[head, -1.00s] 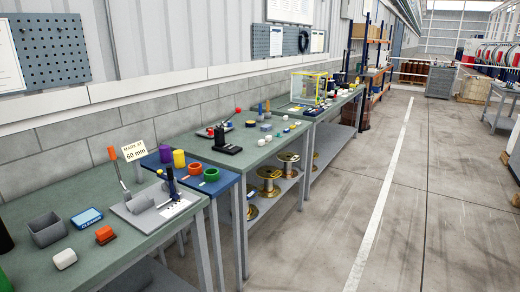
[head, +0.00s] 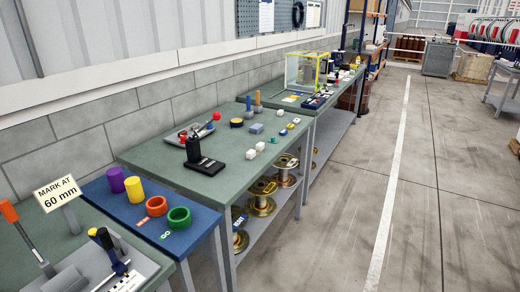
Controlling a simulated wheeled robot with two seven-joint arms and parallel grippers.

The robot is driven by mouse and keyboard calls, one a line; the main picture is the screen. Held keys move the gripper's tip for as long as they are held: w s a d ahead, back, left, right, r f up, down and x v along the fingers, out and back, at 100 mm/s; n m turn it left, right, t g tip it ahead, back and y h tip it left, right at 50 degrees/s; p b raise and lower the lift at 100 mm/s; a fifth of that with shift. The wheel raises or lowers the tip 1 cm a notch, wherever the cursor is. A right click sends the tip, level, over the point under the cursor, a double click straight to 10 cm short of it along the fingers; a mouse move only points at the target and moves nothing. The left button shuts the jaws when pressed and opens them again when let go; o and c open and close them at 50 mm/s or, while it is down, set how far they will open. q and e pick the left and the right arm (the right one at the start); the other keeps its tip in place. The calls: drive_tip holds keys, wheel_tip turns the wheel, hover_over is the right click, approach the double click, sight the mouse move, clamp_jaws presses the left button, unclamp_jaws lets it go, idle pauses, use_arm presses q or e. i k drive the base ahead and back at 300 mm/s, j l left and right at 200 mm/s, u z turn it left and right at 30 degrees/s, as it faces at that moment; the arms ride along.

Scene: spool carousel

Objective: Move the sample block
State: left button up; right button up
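Several small blocks lie on the green middle bench (head: 150,150), and I cannot tell which one is the sample block. Two white blocks, one nearer (head: 251,155) and one just behind it (head: 260,147), sit near the bench's front edge, right of a black device (head: 203,163) with a red-knobbed lever. A pale lavender block (head: 257,128) lies farther back on the same bench. Neither of my grippers is in view.
A "MARK AT 60 mm" sign (head: 58,194) stands at the near left. Spools (head: 262,190) sit on the shelf below. The floor (head: 330,220) at right is clear.

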sight(260, 146)
drive_tip(key=u, duration=0.3)
drive_tip(key=i+l+u, duration=0.15)
drive_tip(key=u, duration=0.3)
drive_tip(key=i+l+u, duration=0.1)
drive_tip(key=l+u, duration=0.3)
drive_tip(key=i+l+u, duration=0.1)
drive_tip(key=l+u, duration=0.2)
drive_tip(key=u, duration=0.15)
drive_tip(key=l+u, duration=0.4)
